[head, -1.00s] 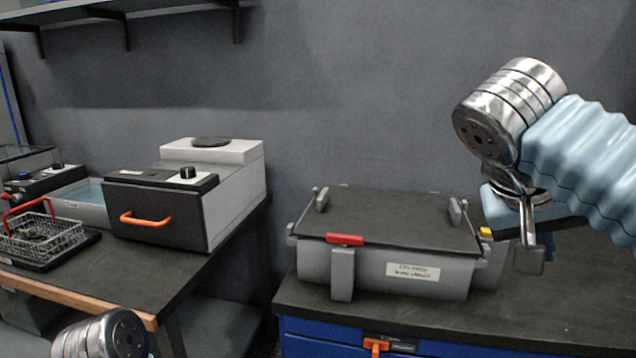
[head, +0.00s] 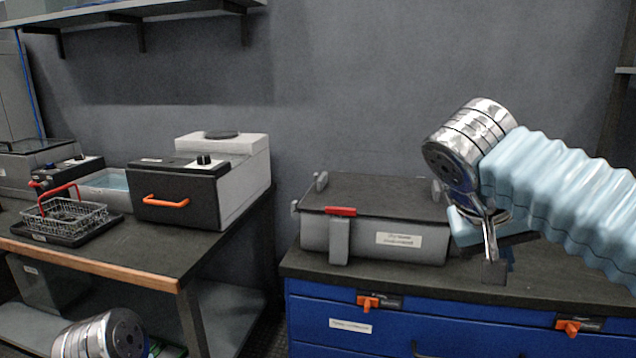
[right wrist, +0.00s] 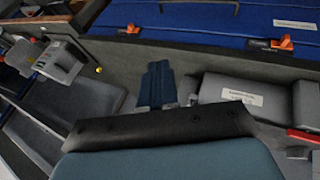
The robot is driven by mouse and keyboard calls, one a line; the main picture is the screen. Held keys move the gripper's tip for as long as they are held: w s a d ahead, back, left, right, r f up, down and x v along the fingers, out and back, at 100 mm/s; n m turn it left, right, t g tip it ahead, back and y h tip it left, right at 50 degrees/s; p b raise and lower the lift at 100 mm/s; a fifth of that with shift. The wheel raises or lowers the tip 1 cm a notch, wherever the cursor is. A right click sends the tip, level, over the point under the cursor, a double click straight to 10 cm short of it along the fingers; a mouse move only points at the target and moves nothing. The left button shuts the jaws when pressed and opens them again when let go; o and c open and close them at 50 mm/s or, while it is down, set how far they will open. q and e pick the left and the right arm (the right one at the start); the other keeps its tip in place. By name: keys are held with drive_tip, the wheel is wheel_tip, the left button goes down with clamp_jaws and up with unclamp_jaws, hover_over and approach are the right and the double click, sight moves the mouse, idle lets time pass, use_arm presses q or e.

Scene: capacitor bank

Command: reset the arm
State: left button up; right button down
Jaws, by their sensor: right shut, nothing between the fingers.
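My right arm comes in from the right in the head view, bent, in a pale blue sleeve. Its right gripper (head: 494,268) points down in front of the right end of a grey lidded case, with nothing held. In the right wrist view the gripper's fingers (right wrist: 157,85) are together and empty, above the dark worktop. Of my left arm only a silver joint shows at the lower left of the head view; the left gripper is out of view.
The grey case (head: 372,240), with a red latch, stands closed on a blue drawer cabinet (head: 455,335) with orange latches. On the left bench (head: 100,253) are a wire basket (head: 66,214) and a box with an orange handle (head: 180,205). Worktop right of the case is clear.

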drive_tip(key=w+a+f+n+y, duration=0.1)
drive_tip(key=w+a+f+n, duration=0.2)
drive_tip(key=f, duration=0.5)
drive_tip(key=w+a+f+n+y, duration=0.1)
drive_tip(key=w+a+f+y, duration=0.2)
drive_tip(key=f, duration=0.4)
drive_tip(key=a+f+n+g+y, duration=0.1)
drive_tip(key=a+f+g, duration=0.15)
drive_tip(key=f, duration=0.75)
drive_tip(key=a+f+g+y, duration=0.15)
drive_tip(key=a+f, duration=0.25)
drive_tip(key=f, duration=0.7)
drive_tip(key=s+a+f+m+y, duration=0.1)
drive_tip(key=s+f+m+y, duration=0.1)
drive_tip(key=s+f, duration=0.6)
drive_tip(key=s+a+f+m+t+y, duration=0.1)
drive_tip(key=s+f, duration=0.7)
drive_tip(key=f, duration=0.8)
drive_tip(key=shift+s+m+y, duration=0.2)
drive_tip(key=shift+m+y, duration=0.25)
drive_tip(key=shift+m, duration=0.15)
